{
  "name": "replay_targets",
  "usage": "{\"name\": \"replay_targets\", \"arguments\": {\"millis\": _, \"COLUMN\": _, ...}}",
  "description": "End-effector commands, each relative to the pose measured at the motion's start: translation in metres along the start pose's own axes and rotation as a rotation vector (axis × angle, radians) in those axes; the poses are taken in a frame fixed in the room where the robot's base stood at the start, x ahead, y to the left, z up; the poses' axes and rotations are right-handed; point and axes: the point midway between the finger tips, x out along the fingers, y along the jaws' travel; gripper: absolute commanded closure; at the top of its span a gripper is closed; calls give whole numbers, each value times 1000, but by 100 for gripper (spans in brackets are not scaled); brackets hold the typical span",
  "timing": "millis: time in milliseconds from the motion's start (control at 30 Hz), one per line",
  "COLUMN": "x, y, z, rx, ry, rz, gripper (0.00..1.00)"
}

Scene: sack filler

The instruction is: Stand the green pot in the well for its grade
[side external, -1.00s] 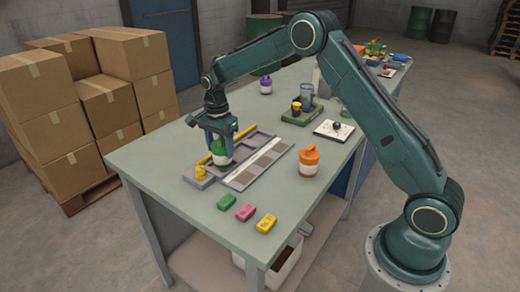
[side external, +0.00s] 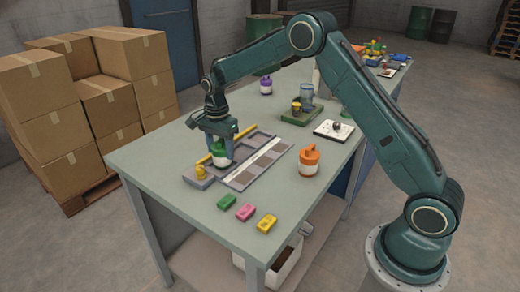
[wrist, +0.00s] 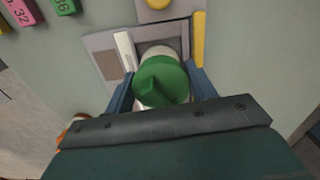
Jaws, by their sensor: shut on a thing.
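The green pot (side external: 220,156) has a green lid and a white body. My gripper (side external: 221,152) is shut on it, with a finger on either side of the pot. In the wrist view the pot's green lid (wrist: 161,82) fills the space between my fingers. The pot is upright at the end of the grey well tray (side external: 262,138) nearest the yellow knob (side external: 200,171). Its base is hidden, so I cannot tell whether it touches the well floor. A strip of shaded squares (side external: 257,165) runs along the tray's front side.
An orange pot (side external: 309,160) stands right of the tray, and a purple pot (side external: 266,86) stands farther back. Green, pink (side external: 245,212) and yellow blocks lie near the front edge. A yellow bar (side external: 243,133) runs along the tray's back. A green stand (side external: 301,112) is behind.

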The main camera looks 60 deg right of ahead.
Motion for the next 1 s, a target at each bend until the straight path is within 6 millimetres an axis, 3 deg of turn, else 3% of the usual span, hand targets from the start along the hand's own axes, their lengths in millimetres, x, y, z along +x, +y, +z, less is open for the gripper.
{"name": "replay_targets", "arguments": {"millis": 1000, "x": 5, "y": 0, "z": 0, "rx": 0, "ry": 0, "rz": 0, "gripper": 67}}
